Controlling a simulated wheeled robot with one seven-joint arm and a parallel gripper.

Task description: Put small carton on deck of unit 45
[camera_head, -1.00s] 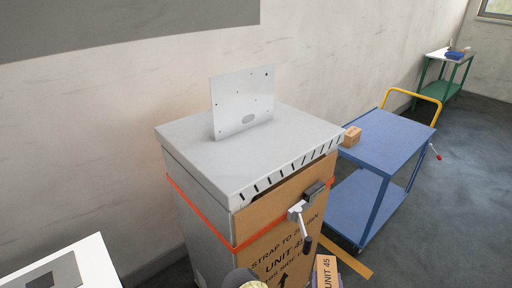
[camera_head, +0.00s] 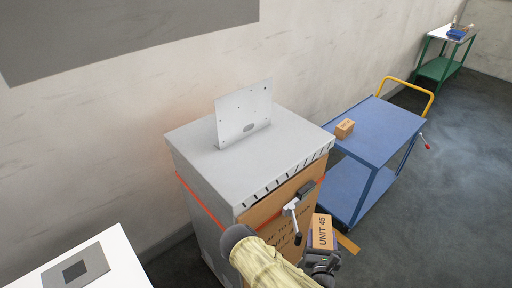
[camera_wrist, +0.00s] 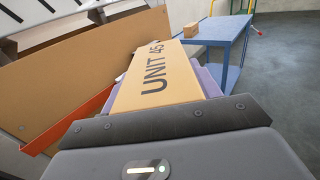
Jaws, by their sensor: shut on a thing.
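My gripper (camera_head: 321,256) is shut on a small tan carton (camera_head: 322,232) marked UNIT 45, in front of and to the right of the grey unit. In the wrist view the carton (camera_wrist: 160,75) stretches away from the gripper, with purplish surfaces along its sides. The unit (camera_head: 207,215) is a grey cabinet with a cardboard front panel (camera_head: 268,212) and an orange strap. Its flat top deck (camera_head: 195,150) has an upright holed metal plate (camera_head: 243,113) standing on it. The carton is apart from the deck and lower than it. My forearm hides part of the panel's lettering.
A lever handle (camera_head: 293,210) sticks out from the unit's front, close to the carton. A blue cart (camera_head: 375,137) with a yellow handle stands at right, bearing another small box (camera_head: 345,128). A white table (camera_head: 105,258) is at lower left. The deck's front half is clear.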

